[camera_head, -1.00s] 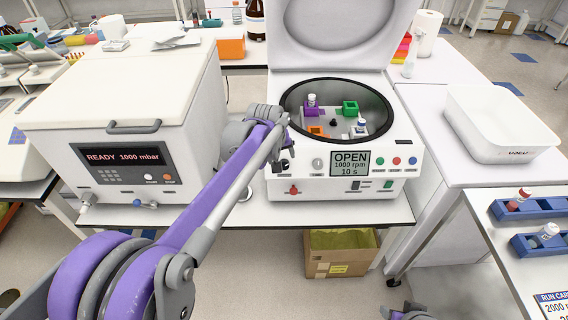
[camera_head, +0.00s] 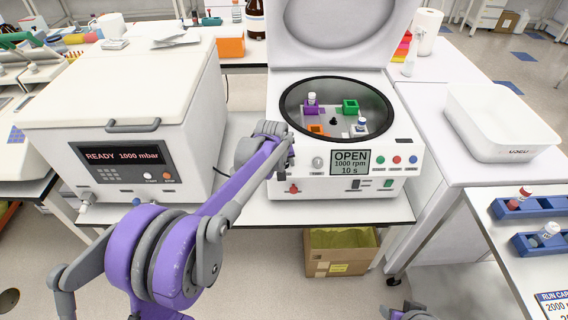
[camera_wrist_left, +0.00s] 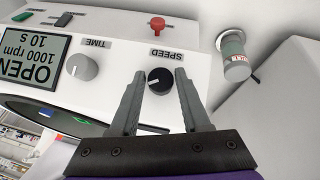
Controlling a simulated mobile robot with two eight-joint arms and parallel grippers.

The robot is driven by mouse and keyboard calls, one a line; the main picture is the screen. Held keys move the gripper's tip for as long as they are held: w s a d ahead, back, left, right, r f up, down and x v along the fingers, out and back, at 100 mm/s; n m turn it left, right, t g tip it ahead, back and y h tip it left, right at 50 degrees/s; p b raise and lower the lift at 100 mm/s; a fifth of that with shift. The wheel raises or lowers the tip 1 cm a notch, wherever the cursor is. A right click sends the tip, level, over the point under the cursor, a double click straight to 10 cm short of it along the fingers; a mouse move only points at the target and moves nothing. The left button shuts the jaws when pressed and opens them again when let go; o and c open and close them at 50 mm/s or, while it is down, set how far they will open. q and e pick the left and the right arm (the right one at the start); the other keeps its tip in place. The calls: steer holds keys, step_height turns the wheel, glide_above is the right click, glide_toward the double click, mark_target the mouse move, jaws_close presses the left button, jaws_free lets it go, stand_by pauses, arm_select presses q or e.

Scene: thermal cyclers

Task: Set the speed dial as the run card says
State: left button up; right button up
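The centrifuge (camera_head: 340,188) stands with its lid up; its display (camera_head: 350,162) reads OPEN, 1000 rpm, 10 s. In the left wrist view the black SPEED dial (camera_wrist_left: 160,80) has a white pointer line. My left gripper (camera_wrist_left: 159,73) is open, with one finger on each side of the dial and small gaps visible. In the head view the left gripper (camera_head: 287,155) is at the front panel's left end and covers the dial area. The run card (camera_head: 553,304) is cut off at the lower right; "2000" is readable. My right gripper (camera_head: 405,313) barely shows at the bottom edge.
The grey TIME knob (camera_wrist_left: 82,66) sits beside the SPEED dial, and a red knob (camera_wrist_left: 157,26) is near it. A vacuum oven (camera_head: 125,150) reading READY 1000 mbar stands left. Blue racks (camera_head: 528,206) with tubes are at right. A cardboard box (camera_head: 340,254) is below.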

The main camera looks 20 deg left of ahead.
arm_select(q)
jaws_close()
